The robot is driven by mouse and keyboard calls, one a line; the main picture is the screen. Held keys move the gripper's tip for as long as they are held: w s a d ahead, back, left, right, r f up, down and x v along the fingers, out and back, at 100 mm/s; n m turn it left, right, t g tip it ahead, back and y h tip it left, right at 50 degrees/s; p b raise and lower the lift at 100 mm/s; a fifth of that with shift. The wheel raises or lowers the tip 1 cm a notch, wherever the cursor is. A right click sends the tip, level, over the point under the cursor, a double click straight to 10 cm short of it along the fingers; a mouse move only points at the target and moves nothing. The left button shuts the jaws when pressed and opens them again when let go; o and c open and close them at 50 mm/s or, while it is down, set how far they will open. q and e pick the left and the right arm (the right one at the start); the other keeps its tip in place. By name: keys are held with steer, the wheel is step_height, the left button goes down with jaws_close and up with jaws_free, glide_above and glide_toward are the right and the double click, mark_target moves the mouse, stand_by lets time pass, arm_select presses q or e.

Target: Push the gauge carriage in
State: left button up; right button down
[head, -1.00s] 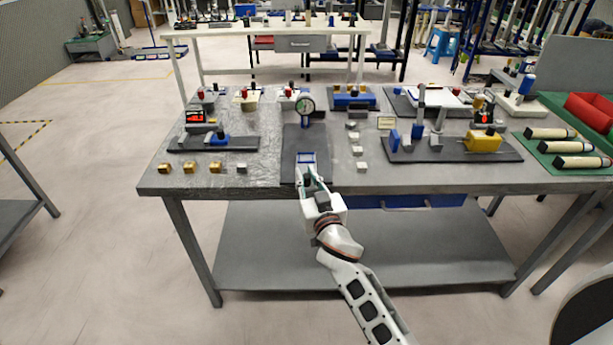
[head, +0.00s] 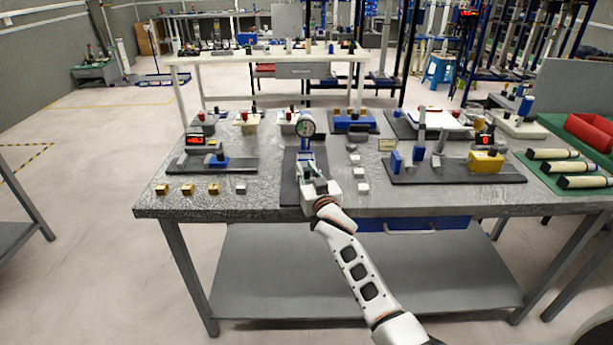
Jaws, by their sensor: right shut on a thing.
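The dial gauge (head: 306,124) has a round pale face and stands upright toward the back of a dark narrow base plate (head: 289,188). The blue gauge carriage (head: 305,154) is on this plate, just in front of the gauge and partly hidden by my right gripper. My right gripper (head: 309,174) reaches in from the front of the table and is shut on the carriage. The fingertips are small and the exact contact is hard to see. My left gripper is not in view.
Several small metal blocks (head: 353,160) stand just right of the plate. A blue-topped fixture (head: 216,162) and brass blocks (head: 187,189) lie to the left. A larger fixture with a yellow block (head: 486,161) is at the right. The table's front edge is mostly clear.

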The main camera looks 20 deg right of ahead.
steer(key=shift+d+r, duration=0.1)
steer(key=shift+r, duration=0.1)
steer(key=c, duration=2.1)
jaws_free()
steer(key=shift+w, duration=0.1)
steer(key=shift+c, duration=0.2)
steer(key=shift+o, duration=1.2)
steer(key=shift+w+f, duration=0.15)
steer(key=shift+f, duration=0.05)
steer(key=shift+s, duration=0.4)
steer(key=s, duration=1.1)
steer(key=shift+s+r, duration=0.1)
steer(key=shift+s, duration=0.1)
